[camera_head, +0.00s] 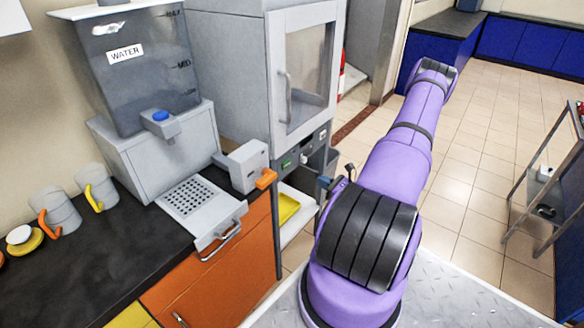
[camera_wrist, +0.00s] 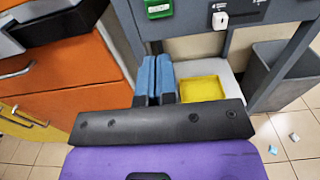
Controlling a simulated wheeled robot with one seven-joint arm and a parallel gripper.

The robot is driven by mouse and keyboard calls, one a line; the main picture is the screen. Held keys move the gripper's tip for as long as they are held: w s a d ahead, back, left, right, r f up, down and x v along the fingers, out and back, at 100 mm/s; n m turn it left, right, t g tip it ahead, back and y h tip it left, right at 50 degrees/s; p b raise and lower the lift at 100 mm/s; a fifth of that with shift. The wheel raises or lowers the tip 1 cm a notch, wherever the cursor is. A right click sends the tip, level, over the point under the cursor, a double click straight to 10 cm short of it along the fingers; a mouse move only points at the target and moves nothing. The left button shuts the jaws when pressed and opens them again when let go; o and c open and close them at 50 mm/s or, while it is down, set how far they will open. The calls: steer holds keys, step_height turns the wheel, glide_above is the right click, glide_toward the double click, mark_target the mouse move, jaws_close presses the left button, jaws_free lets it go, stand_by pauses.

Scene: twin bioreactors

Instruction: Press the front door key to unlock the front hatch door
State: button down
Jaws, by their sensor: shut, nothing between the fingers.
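The front hatch door (camera_head: 308,75) is a glazed grey door with a vertical handle on the tall grey cabinet, and it looks closed. Below it, a control panel (camera_head: 314,147) carries a green part (camera_head: 287,163) and small light parts. The wrist view shows the green part (camera_wrist: 159,9) and a white key (camera_wrist: 220,20) with a small symbol at the top edge; the labels are too small to read. My gripper (camera_wrist: 154,62) has its blue fingers together, empty, below and apart from the panel.
A yellow tray (camera_wrist: 203,88) lies on a white shelf beneath the panel. A grey bin (camera_wrist: 282,72) stands right of it. The orange cabinet (camera_head: 222,278) and a grey unit with an orange tip (camera_head: 243,166) stand left.

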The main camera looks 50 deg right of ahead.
mark_target(287, 165)
steer(key=shift+w, duration=0.1)
steer(key=w, duration=0.9)
steer(key=w+a, duration=0.1)
steer(key=w, duration=0.3)
steer(key=shift+w, duration=0.35)
